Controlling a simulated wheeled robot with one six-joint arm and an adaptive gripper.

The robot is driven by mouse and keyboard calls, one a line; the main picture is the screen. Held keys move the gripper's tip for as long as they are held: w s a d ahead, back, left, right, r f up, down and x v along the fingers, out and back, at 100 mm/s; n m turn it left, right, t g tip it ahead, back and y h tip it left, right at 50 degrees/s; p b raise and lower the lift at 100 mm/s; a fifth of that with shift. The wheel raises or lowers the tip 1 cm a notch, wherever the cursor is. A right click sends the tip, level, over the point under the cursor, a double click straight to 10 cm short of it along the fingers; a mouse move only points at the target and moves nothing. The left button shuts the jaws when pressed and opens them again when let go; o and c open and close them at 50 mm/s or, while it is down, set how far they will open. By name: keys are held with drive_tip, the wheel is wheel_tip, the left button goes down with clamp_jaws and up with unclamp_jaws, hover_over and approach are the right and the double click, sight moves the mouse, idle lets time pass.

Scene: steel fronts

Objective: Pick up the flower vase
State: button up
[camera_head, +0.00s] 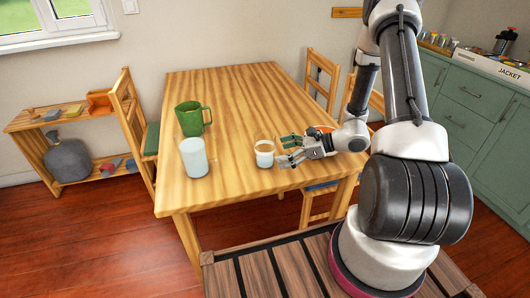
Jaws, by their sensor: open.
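No flowers show in any vessel, so which one is the flower vase is not certain. A pale blue-white cylinder (193,158), like a plain vase, stands upright near the left front edge of the wooden table (235,100). A green mug-like jug (192,118) with a handle stands behind it. A small white cup (264,157) with a brownish top stands to the right. My gripper (284,151) is open, its fingers pointing left at the small cup, close beside it. Whether they touch cannot be told. My gripper is well right of the cylinder.
An orange-rimmed bowl (326,129) is partly hidden behind my gripper. Wooden chairs stand left (131,125) and right (322,80) of the table. Green cabinets (470,105) line the right. The table's far half is clear.

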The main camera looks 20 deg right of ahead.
sight(268, 156)
drive_tip(key=x, duration=0.6)
drive_tip(key=shift+s+f, duration=0.15)
drive_tip(key=shift+f, duration=0.1)
drive_tip(key=c, duration=1.3)
